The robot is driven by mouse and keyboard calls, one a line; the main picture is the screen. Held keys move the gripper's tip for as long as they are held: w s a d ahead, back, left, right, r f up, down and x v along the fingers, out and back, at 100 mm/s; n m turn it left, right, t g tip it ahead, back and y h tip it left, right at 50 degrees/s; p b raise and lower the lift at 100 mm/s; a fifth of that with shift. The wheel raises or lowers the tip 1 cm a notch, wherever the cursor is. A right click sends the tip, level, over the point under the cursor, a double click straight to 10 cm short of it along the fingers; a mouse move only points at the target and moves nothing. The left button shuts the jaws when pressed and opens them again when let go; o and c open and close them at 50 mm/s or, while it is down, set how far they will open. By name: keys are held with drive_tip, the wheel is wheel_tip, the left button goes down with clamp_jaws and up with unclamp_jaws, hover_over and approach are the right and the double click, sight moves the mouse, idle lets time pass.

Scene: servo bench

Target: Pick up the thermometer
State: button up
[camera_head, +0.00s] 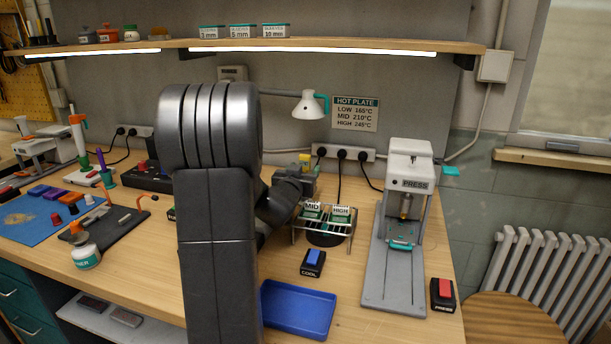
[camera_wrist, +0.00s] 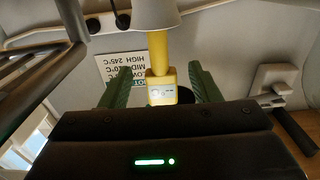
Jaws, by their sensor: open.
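The thermometer (camera_wrist: 161,88) is yellow with a small pale face. In the wrist view it sits between the two green fingers of my gripper (camera_wrist: 160,70), with gaps visible on both sides. Its narrow yellow stem runs up to a pale cone-shaped piece (camera_wrist: 155,12) at the top of that view. In the head view, a small yellow part (camera_head: 305,157) shows just above my gripper (camera_head: 304,170), behind the hot plate. My gripper is open around the thermometer. My arm hides its lower part in the head view.
The hot plate rack (camera_head: 325,226) with MID and HIGH signs stands close to my gripper. A white desk lamp (camera_head: 308,105) hangs above it. The press (camera_head: 407,200) stands to the right. A blue tray (camera_head: 298,310) and the COOL button (camera_head: 313,262) lie in front.

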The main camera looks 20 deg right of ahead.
drive_tip(key=shift+x, duration=0.95)
drive_tip(key=c, duration=1)
drive_tip(key=shift+r, duration=0.15)
wheel_tip(320, 180, up, 10)
drive_tip(key=p, duration=0.3)
drive_tip(key=shift+f, duration=0.2)
wheel_tip(320, 180, up, 7)
drive_tip(key=p, duration=0.7)
drive_tip(key=shift+r, duration=0.1)
